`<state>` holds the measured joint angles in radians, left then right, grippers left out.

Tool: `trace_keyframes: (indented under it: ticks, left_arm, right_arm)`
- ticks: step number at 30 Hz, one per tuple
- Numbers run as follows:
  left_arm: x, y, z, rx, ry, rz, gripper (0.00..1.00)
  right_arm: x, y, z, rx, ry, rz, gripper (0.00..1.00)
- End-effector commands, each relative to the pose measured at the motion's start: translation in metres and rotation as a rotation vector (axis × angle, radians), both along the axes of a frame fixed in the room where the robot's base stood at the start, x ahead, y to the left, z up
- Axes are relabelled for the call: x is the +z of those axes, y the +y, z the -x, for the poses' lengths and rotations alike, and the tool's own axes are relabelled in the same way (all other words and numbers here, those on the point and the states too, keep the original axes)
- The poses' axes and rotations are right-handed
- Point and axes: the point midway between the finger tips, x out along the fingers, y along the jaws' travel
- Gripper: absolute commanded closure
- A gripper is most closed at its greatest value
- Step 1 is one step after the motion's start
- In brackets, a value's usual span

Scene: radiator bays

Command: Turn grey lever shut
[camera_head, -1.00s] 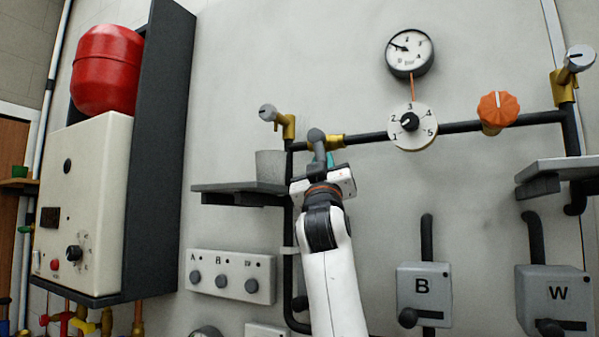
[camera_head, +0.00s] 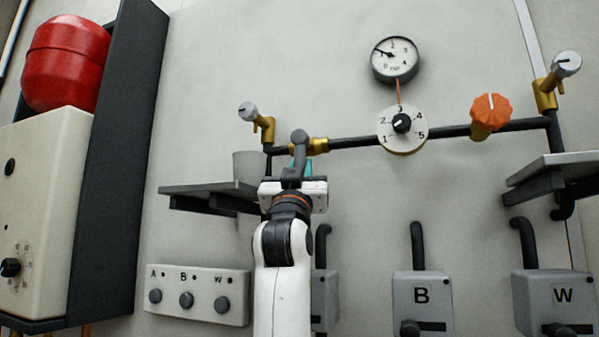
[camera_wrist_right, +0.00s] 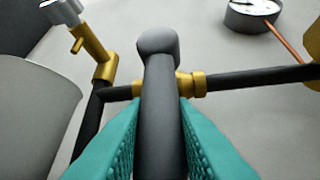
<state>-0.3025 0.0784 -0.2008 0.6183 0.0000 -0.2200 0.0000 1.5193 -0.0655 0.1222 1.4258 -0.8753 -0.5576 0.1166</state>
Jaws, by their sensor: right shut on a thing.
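The grey lever (camera_head: 299,150) sits on the brass valve (camera_head: 318,145) at the left part of the dark pipe. From its rounded grey end it runs down, crosswise to the pipe in the head view. My right gripper (camera_head: 298,172) is shut on the lever. In the right wrist view the lever (camera_wrist_right: 160,80) runs between the two teal jaws, one on each side, and covers part of the brass valve (camera_wrist_right: 190,84). In the head view the wrist hides the lever's lower part. My left gripper is not in view.
A shelf (camera_head: 190,189) with a grey cup (camera_head: 248,166) is just left of my right wrist. Along the pipe are a numbered dial (camera_head: 403,135) and an orange knob (camera_head: 491,113), with a gauge (camera_head: 395,60) above. Grey boxes B (camera_head: 421,296) and W (camera_head: 561,295) are lower right.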

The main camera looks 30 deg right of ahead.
Motion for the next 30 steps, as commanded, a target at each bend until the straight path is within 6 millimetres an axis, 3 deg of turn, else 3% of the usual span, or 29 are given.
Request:
trace_keyframes:
  ticks: [1, 5, 16, 30]
  left_arm:
    - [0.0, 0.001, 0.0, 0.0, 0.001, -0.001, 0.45]
    - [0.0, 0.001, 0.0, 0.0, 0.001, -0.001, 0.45]
    - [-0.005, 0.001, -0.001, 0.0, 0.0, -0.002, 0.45]
    - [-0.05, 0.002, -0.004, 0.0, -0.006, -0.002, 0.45]
  right_arm:
    - [-0.001, 0.001, -0.001, 0.006, 0.0, -0.004, 0.77]
    - [-0.001, 0.0, -0.001, 0.005, 0.0, -0.003, 0.57]
    - [-0.006, 0.003, 0.003, 0.004, -0.001, -0.002, 0.57]
    - [-0.072, 0.046, 0.049, 0.006, -0.001, -0.001, 0.57]
